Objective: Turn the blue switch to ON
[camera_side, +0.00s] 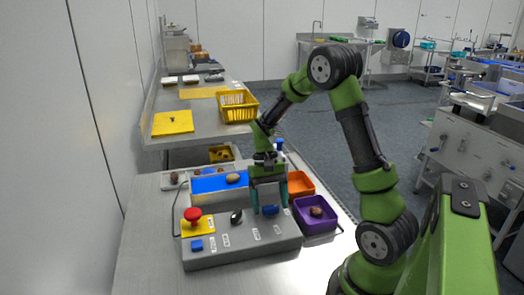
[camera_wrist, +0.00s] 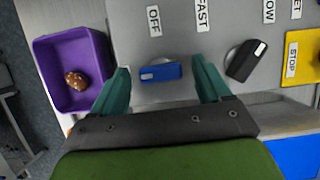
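The blue switch (camera_wrist: 160,72) is a rotary knob on a grey control box (camera_side: 240,250). In the wrist view its bar lies nearly level across the picture, below the OFF label (camera_wrist: 154,21). It also shows at the right part of the box in the side view (camera_side: 270,210). My gripper (camera_wrist: 163,82) is open, with a teal finger on each side of the blue switch and a gap to it on both sides. An ON label cannot be made out in either view.
A black knob (camera_wrist: 246,61) sits beside the blue switch. A red stop button (camera_side: 193,215) on a yellow plate and a blue button (camera_side: 197,245) are further left.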

